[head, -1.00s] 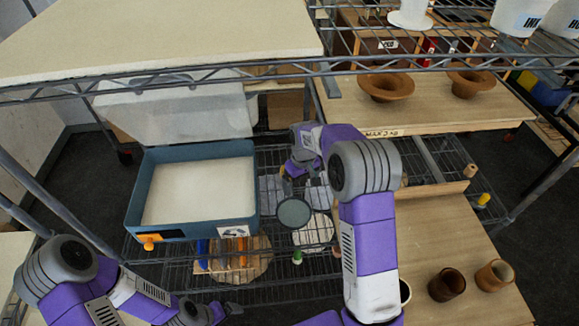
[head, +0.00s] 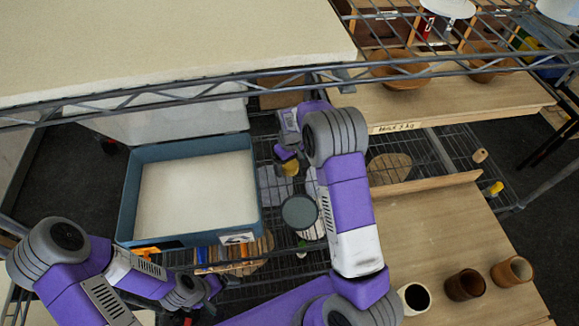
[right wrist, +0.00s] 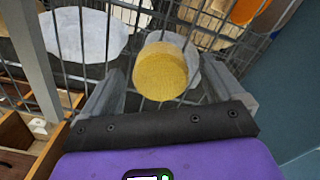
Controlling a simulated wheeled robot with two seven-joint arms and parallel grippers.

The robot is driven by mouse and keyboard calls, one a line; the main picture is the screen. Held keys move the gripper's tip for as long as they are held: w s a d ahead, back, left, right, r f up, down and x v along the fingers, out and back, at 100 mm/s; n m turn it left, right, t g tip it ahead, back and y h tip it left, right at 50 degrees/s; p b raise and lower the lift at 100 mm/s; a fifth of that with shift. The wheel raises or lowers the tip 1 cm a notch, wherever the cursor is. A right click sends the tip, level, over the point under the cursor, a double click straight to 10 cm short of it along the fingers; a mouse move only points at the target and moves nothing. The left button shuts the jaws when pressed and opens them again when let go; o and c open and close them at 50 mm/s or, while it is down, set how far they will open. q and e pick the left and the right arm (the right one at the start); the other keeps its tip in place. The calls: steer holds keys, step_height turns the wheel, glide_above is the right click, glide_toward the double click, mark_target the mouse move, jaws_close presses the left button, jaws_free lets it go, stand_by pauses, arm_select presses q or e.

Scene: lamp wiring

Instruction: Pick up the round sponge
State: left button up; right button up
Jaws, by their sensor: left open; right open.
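The round sponge (right wrist: 161,72) is a thick yellow disc in the right wrist view, in the gap between the open fingers of my right gripper (right wrist: 164,80). Whether the fingers touch it I cannot tell. In the head view the sponge (head: 290,168) is a small yellow patch, partly hidden just below my right gripper (head: 284,158), over the wire shelf. My left gripper (head: 213,287) is at the lower left of the head view, apart from the sponge, in front of the blue bin.
A blue bin (head: 128,205) with a white interior stands left of my right gripper. A grey-green disc (head: 299,212) lies below the sponge. A wooden board (head: 440,240) with several cups is at right. A rack rail (head: 200,93) crosses above.

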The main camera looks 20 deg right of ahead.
mark_target(291, 164)
steer(key=shift+s+f, duration=0.1)
steer(key=shift+f, duration=0.2)
steer(key=shift+c, duration=0.3)
steer(key=c, duration=1.1)
step_height(291, 164, up, 10)
steer(key=shift+r+p, duration=0.1)
steer(key=shift+p, duration=0.4)
steer(key=shift+c, duration=0.2)
steer(key=o, duration=0.5)
steer(key=c, duration=0.3)
